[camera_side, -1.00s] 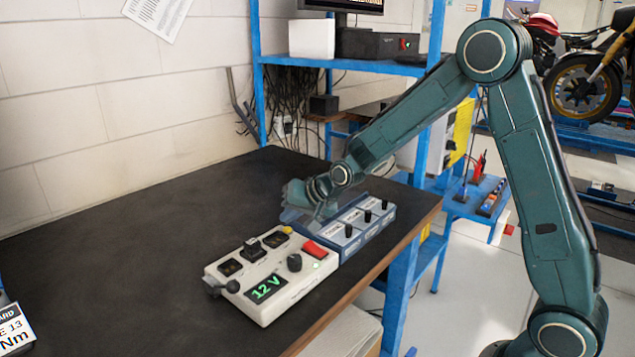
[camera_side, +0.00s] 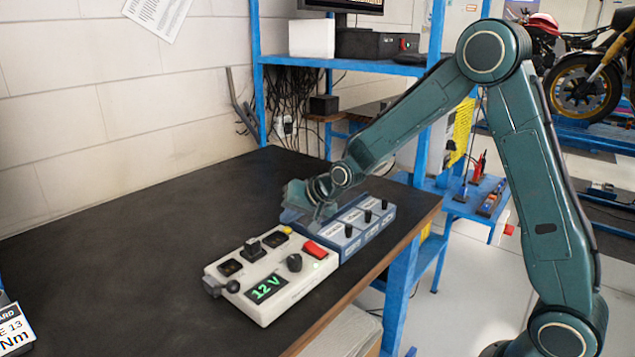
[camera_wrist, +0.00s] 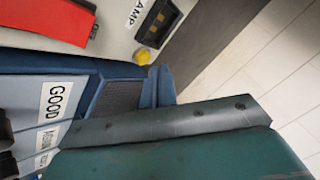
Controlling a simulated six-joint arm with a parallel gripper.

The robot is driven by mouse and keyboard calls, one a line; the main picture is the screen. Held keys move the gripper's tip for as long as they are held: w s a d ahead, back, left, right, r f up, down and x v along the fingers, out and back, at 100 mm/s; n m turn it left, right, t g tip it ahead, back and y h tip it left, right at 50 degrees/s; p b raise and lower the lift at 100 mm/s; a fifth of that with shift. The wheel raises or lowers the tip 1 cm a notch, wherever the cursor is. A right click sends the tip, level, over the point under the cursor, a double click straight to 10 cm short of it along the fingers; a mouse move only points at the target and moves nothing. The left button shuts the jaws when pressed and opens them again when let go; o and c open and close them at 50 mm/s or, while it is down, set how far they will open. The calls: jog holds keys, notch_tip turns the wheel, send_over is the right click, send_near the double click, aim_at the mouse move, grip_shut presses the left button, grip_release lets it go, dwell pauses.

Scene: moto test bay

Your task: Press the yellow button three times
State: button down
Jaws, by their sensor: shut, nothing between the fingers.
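The yellow button (camera_side: 287,230) is a small round knob at the far corner of the white control box (camera_side: 215,271), beside the blue box. It also shows in the wrist view (camera_wrist: 142,57), just above my fingertips in the picture. My gripper (camera_wrist: 158,84) is shut and empty, with its blue-grey fingers side by side and their tips close to the button. I cannot tell whether they touch it. In the side view my gripper (camera_side: 316,209) is over the blue box, and its fingers are hard to make out there.
The white box carries a red rocker switch (camera_side: 315,250), a black knob (camera_side: 294,262), a lever and a green 12 V display (camera_side: 266,288). The blue box (camera_side: 352,243) has several black toggles.

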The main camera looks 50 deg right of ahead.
jog(key=shift+f, duration=0.8)
dwell(1.1)
jog(key=shift+r, duration=0.85)
jog(key=shift+r, duration=0.15)
jog(key=shift+r, duration=2.35)
dwell(1.1)
notch_tip(320, 180, up, 4)
jog(key=shift+f, duration=0.1)
jog(key=shift+f, duration=0.1)
dwell(0.4)
